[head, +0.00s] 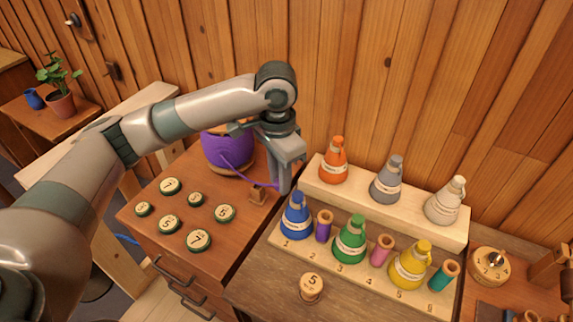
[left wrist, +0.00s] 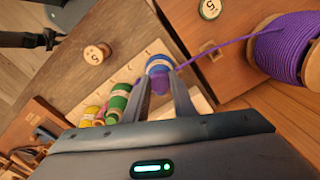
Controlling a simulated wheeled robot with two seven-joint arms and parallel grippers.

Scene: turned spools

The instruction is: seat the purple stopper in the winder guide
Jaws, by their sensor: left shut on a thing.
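My left gripper (head: 283,186) hangs low past the purple thread spool, left of the stepped rack. It is shut on a small purple stopper (left wrist: 160,84), seen between the fingers in the left wrist view and mostly hidden in the head view. A purple thread runs from it to the big purple spool (head: 222,152), which also shows in the left wrist view (left wrist: 284,48). The winder guide, apparently the small wooden block (head: 258,194), stands on the brown cabinet below the thread, a little left of the gripper. My right gripper is not in view.
The stepped wooden rack (head: 392,292) holds blue, green, yellow, orange, grey and white cones and small spools. Several numbered round spools (head: 198,240) stand on the cabinet; another (head: 311,287) stands before the rack. A plank wall rises close behind.

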